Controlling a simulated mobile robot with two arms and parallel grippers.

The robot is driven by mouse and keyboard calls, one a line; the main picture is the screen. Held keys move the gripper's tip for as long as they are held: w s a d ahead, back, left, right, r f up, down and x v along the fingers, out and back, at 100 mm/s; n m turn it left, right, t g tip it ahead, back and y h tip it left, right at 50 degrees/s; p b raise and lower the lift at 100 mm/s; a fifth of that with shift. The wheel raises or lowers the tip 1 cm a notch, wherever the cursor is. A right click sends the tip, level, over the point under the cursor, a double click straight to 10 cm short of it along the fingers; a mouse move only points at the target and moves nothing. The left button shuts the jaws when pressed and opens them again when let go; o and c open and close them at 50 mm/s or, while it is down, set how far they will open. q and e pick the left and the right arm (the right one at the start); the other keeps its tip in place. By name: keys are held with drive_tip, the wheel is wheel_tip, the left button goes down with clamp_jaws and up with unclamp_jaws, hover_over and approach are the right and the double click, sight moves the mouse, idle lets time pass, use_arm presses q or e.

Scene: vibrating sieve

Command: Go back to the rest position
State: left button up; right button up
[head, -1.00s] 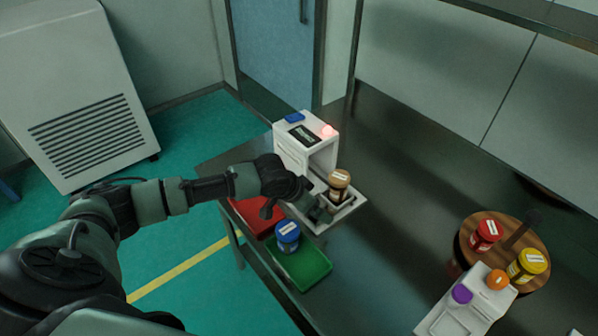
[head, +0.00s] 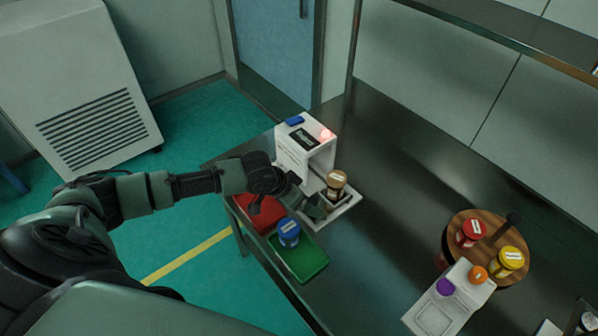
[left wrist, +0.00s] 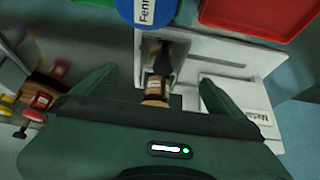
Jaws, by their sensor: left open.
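My left gripper (head: 314,207) is open beside the white machine's front tray (head: 349,207). A jar with a brown lid (head: 337,179) and pale label stands upright on that tray, just beyond the fingers. In the left wrist view the open fingers (left wrist: 157,78) spread to either side of the brown jar (left wrist: 157,88), with gaps visible. The white machine (head: 291,157) has a blue button and a lit red lamp on top. My right gripper is not in view.
A blue-lidded jar (head: 289,229) stands at the green tray (head: 318,264), close to my left forearm. A red tray (head: 252,219) lies under the arm. A round wooden rack (head: 456,238) holds red and yellow jars beside a white device (head: 430,317). The middle of the dark table is clear.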

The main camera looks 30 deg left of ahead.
use_arm(q)
drive_tip(key=shift+d, duration=0.1)
idle(0.3)
drive_tip(key=s+d+m+h, duration=0.1)
drive_tip(key=s+d, duration=1.1)
drive_tip(key=d, duration=0.2)
drive_tip(key=s+a+r+n+g+y, duration=0.1)
drive_tip(key=s+a+r+n+y, duration=0.1)
drive_tip(key=s+a, duration=0.35)
drive_tip(key=s+a+r+n+g+y, duration=0.1)
drive_tip(key=s+a+n, duration=0.15)
drive_tip(key=s, duration=0.65)
wheel_tip(320, 180, down, 30)
drive_tip(key=s+m+g+b, duration=0.1)
drive_tip(key=s+g+b, duration=0.1)
drive_tip(key=b, duration=0.1)
drive_tip(key=s+a+f+b, duration=0.1)
drive_tip(key=s+f, duration=0.7)
drive_tip(key=f, duration=0.1)
drive_tip(key=s+a+f+g+b, duration=0.1)
drive_tip(key=s+a+f, duration=0.1)
drive_tip(key=s+f, duration=0.6)
drive_tip(key=shift+s+a+f, duration=0.15)
drive_tip(key=shift+a+f, duration=0.1)
drive_tip(key=shift+f, duration=0.15)
